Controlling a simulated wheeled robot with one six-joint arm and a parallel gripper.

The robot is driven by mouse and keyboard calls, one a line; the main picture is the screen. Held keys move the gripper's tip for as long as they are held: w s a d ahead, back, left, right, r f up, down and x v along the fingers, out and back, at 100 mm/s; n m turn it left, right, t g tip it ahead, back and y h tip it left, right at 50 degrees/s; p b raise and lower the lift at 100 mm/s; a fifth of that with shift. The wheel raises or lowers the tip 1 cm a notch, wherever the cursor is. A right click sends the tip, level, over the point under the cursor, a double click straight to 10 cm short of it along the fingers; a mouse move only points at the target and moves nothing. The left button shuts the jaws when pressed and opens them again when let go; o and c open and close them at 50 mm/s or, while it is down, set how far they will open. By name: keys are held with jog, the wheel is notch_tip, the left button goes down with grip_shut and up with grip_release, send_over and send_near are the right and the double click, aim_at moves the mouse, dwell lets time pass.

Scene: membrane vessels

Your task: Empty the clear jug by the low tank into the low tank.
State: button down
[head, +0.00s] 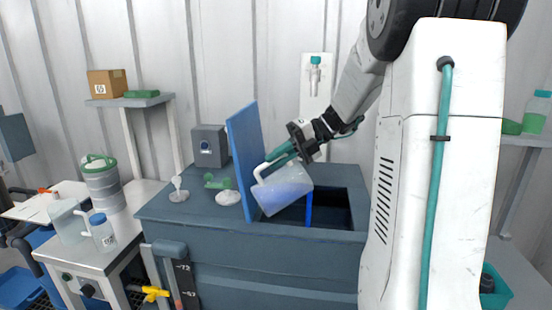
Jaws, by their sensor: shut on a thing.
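The clear jug (284,190) with pale bluish liquid is tilted over the opening of the low tank (180,213), a dark blue-grey tank with its blue lid (243,150) standing up. My gripper (276,160) is shut on the jug's handle at its upper left. Liquid still shows inside the jug. A bright blue strip (309,207) shows below the jug's right end, at the opening. I cannot tell whether it is a stream or a tank part. The tank's inside is dark and its liquid level is hidden.
A grey box (210,146) and small white-based items (228,197) stand on the tank top left of the lid. A side table (110,225) at left holds a bucket (101,182) and bottles (102,232). A shelf (130,102) hangs behind.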

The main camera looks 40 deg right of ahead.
aim_at(295, 164)
dwell(0.3)
jog(key=shift+s+d+f+t+y, duration=0.15)
jog(key=shift+d+f+y, duration=0.05)
jog(key=shift+d+y, duration=0.25)
jog(key=shift+s+d+f+t+y, duration=0.1)
jog(key=shift+d+f+t+y, duration=0.1)
jog(key=shift+d+y, duration=0.25)
jog(key=shift+d, duration=0.1)
jog(key=shift+t+y, duration=0.25)
jog(key=shift+y, duration=0.65)
jog(key=shift+s+d+f, duration=0.2)
jog(key=shift+d, duration=0.4)
jog(key=shift+s+d+f, duration=0.25)
jog(key=shift+d, duration=0.4)
jog(key=shift+s+d+f, duration=0.2)
jog(key=shift+d, duration=0.4)
jog(key=shift+d, duration=0.1)
jog(key=shift+s+d+f+t+y, duration=0.15)
jog(key=shift+s+d+f+y, duration=0.05)
jog(key=shift+d+y, duration=0.3)
jog(key=shift+s+d+f+t+y, duration=0.15)
jog(key=shift+d+f+y, duration=0.05)
jog(key=shift+d+y, duration=0.25)
